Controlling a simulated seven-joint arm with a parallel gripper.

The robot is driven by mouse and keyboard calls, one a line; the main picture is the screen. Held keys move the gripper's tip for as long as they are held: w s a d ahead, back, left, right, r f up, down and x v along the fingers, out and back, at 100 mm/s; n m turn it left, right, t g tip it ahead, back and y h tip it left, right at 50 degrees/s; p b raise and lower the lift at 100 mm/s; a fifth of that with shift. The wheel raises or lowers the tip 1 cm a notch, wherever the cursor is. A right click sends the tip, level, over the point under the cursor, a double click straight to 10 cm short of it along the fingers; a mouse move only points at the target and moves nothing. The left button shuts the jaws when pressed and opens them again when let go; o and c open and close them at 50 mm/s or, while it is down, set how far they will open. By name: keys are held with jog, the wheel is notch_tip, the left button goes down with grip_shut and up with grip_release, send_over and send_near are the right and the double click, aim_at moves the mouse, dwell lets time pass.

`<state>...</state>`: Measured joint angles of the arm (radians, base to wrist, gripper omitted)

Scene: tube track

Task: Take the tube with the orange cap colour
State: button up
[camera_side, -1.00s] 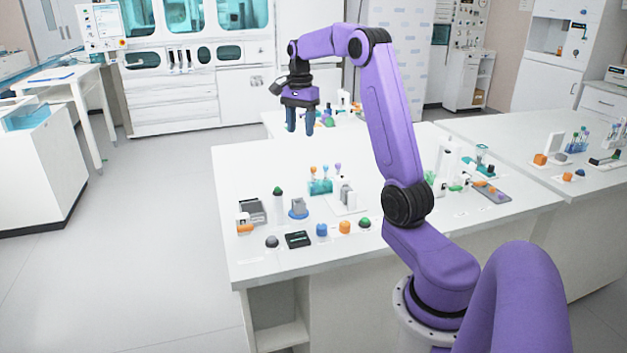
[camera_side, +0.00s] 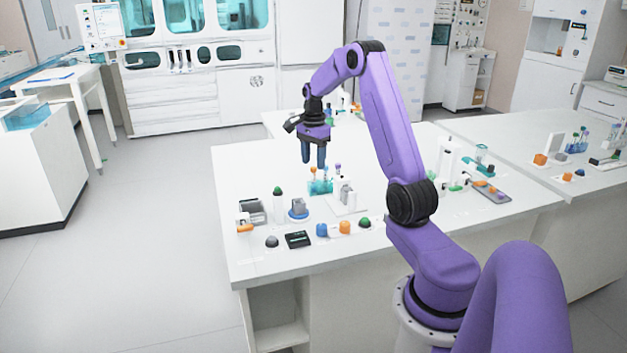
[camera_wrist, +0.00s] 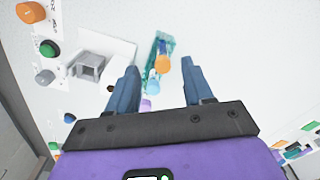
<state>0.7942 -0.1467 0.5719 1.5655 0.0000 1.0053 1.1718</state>
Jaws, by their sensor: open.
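The tube with the orange cap (camera_wrist: 161,64) stands in a teal rack (camera_wrist: 167,43). In the wrist view its cap shows between and beyond my two fingertips. In the side view the orange cap (camera_side: 313,169) is small, at the left of the rack (camera_side: 320,187). A purple-capped tube (camera_side: 337,167) stands at the rack's right, and a purple cap (camera_wrist: 146,104) shows nearer my gripper in the wrist view. My gripper (camera_wrist: 157,77) is open and empty. In the side view my gripper (camera_side: 314,166) points down above the rack. The tube bodies are mostly hidden below the caps.
A grey holder on a white base (camera_side: 346,198) stands right of the rack. Several coloured knobs line the front. The table's left edge is mostly clear.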

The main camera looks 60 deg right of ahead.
aim_at(313, 167)
jog(key=shift+w+d+f, duration=0.1)
jog(key=shift+f, duration=1.4)
jog(key=shift+d+f, duration=0.1)
jog(key=shift+f, duration=1.35)
jog(key=c, duration=0.9)
